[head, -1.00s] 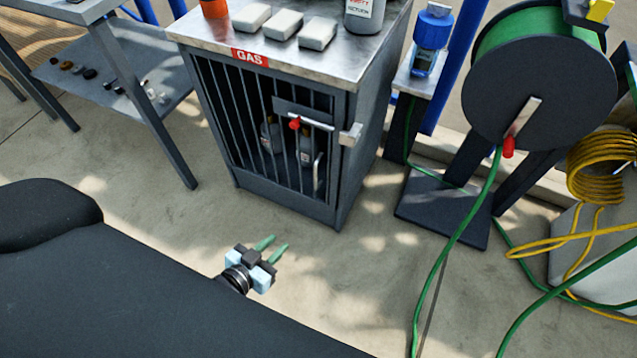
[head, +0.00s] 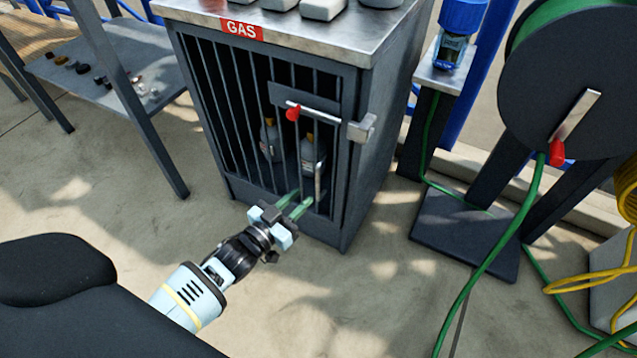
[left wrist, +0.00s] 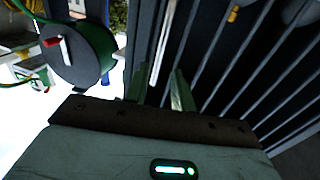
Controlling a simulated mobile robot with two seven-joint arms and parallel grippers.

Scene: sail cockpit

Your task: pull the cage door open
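The cage door (head: 258,120) is a dark barred front on the GAS cabinet, and it looks shut. A bolt with a red knob (head: 292,113) lies across its upper right, pointing towards a grey block (head: 362,129) on the cabinet's edge. A thin upright handle (head: 318,183) is on the door's lower right; it also shows in the left wrist view (left wrist: 160,48). My left gripper (head: 300,202) is open, its green fingers pointing at the handle's lower part. In the left wrist view the handle lines up with the finger gap; contact cannot be told. My right gripper is out of view.
Bottles (head: 312,155) stand behind the bars. A hose reel (head: 565,90) with a green hose stands at the right, on a dark base plate (head: 465,235). A table (head: 105,65) stands at the left. The floor before the cabinet is clear.

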